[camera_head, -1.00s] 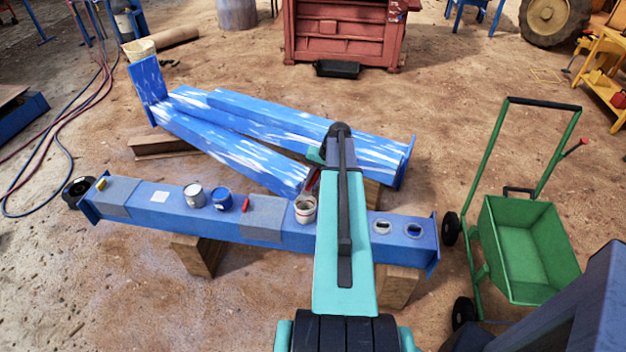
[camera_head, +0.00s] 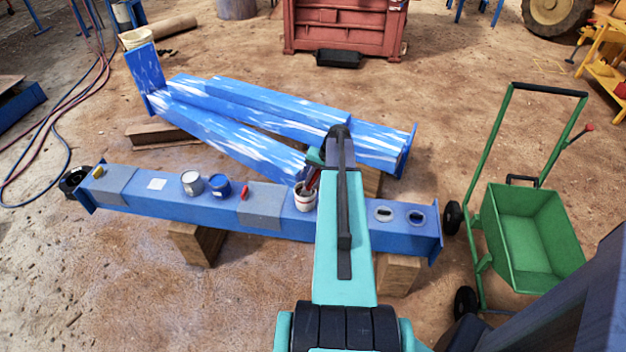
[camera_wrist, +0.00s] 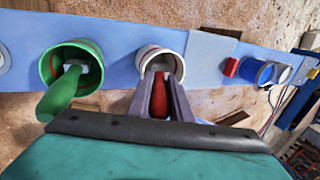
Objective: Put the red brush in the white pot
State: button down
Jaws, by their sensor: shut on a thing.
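My gripper (camera_wrist: 160,92) is shut on the red brush (camera_wrist: 160,97), whose red handle shows between the fingers in the wrist view. The white pot (camera_wrist: 158,64) is just beyond the fingertips there, its mouth partly covered by them. In the head view the white pot (camera_head: 305,201) stands upright on the blue beam, and the red brush (camera_head: 313,179) is at its mouth, tilted. The brush's lower end is hidden, so I cannot tell how far it is inside. My arm hides part of the gripper.
A green pot (camera_wrist: 62,66) with a green-handled tool stands beside the white pot. Along the blue beam (camera_head: 135,197) are a red block (camera_head: 244,192), a blue pot (camera_head: 219,185) and another light pot (camera_head: 191,183). A green cart (camera_head: 530,240) stands at right.

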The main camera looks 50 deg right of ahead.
jog(key=shift+f, duration=0.4)
jog(key=c, duration=1.5)
grip_release()
jog(key=shift+c, duration=0.2)
jog(key=shift+s+d, duration=0.45)
jog(key=shift+s, duration=0.3)
jog(key=shift+s+d, duration=0.45)
jog(key=shift+s, duration=0.25)
